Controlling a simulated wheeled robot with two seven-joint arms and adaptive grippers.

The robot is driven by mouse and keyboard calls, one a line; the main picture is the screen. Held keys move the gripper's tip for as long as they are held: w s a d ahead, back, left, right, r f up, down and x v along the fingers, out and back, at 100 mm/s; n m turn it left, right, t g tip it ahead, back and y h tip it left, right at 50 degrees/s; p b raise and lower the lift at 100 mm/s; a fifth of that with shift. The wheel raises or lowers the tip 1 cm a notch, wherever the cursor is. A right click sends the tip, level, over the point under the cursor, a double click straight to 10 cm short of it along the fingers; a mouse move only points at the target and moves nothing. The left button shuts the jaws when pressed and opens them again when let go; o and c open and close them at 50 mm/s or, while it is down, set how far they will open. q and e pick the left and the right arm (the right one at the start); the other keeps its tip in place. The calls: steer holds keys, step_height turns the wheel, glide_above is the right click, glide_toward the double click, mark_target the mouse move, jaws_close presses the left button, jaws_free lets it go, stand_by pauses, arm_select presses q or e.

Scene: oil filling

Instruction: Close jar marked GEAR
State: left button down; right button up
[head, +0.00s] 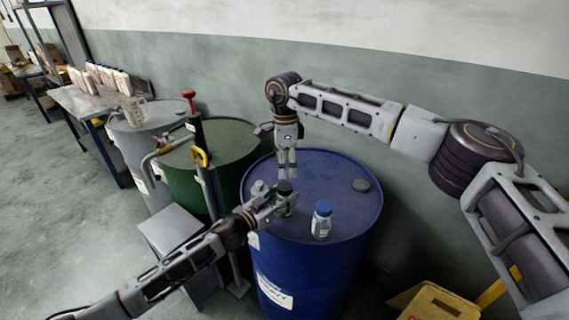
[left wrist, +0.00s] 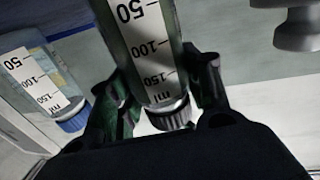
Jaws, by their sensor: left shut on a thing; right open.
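My left gripper (head: 276,203) is shut on a clear jar (left wrist: 150,45) with a white millilitre scale, above the blue drum's top. No GEAR marking is readable. My right gripper (head: 287,174) is open, pointing down just above this jar. A second jar with a blue cap (head: 322,209) stands upright to the right; it also shows in the left wrist view (left wrist: 70,122).
The blue drum (head: 345,252) has a dark bung (head: 361,185) and a grey fitting (head: 259,187) on top. A green drum (head: 232,142) with a red-handled pump (head: 190,95) and a grey drum (head: 130,137) stand left. A yellow container (head: 435,303) is at lower right.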

mark_target(285, 186)
steer(key=n, duration=0.4)
steer(key=shift+w+a+n, duration=0.1)
steer(key=shift+a+n, duration=0.05)
steer(key=shift+n, duration=2.55)
steer(key=shift+f, duration=0.1)
steer(key=shift+f, duration=3.9)
steer(key=c, duration=1.1)
steer(key=shift+o, duration=0.2)
